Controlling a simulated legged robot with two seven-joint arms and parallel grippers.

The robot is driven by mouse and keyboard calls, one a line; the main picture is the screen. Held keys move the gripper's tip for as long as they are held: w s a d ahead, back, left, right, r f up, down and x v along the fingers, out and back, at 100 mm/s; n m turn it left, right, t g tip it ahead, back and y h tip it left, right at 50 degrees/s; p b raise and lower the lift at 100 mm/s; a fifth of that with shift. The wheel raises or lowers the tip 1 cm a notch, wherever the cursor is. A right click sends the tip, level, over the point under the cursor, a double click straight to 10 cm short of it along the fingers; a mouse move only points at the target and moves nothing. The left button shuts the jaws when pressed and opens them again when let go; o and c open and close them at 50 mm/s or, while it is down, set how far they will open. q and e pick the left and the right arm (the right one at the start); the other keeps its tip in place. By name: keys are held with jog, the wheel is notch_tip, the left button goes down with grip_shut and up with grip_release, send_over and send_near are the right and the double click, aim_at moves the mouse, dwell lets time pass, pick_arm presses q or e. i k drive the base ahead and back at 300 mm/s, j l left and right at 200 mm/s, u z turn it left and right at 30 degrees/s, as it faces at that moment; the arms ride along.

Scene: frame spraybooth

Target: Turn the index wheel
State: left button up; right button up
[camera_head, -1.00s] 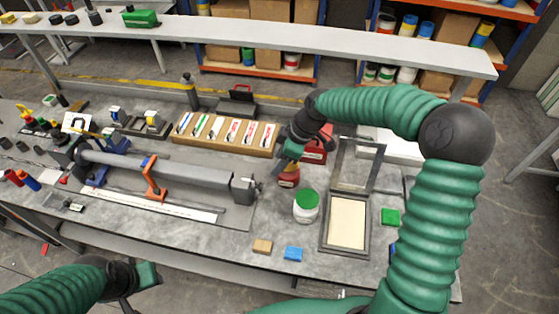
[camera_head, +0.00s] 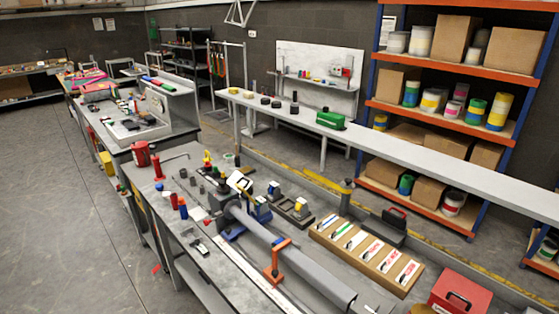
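A long grey tube (camera_head: 290,255) lies on a fixture on the workbench, running from the centre toward the lower right. An orange clamp (camera_head: 277,262) stands around it near its middle. At its far left end is a dark and blue holder (camera_head: 232,229), with a tilted white plate (camera_head: 239,182) behind it. I cannot make out an index wheel clearly; if it is at the tube's end, it is too small or hidden to tell. Neither of my grippers shows in the head view now.
A wooden rack (camera_head: 365,256) with several cards and a red toolbox (camera_head: 460,297) stand right of the tube. Small red and blue cylinders (camera_head: 183,208) stand left of it. A long grey shelf (camera_head: 400,155) runs behind. Open floor (camera_head: 60,210) lies left.

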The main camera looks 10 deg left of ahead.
aim_at(222, 187)
jog(key=i+j+z, duration=0.4)
jog(key=j, duration=1.1)
jog(key=i+j+z, duration=0.2)
jog(key=j+z, duration=0.15)
jog(key=j, duration=1.15)
jog(key=j+z, duration=0.4)
jog(key=j, duration=1.2)
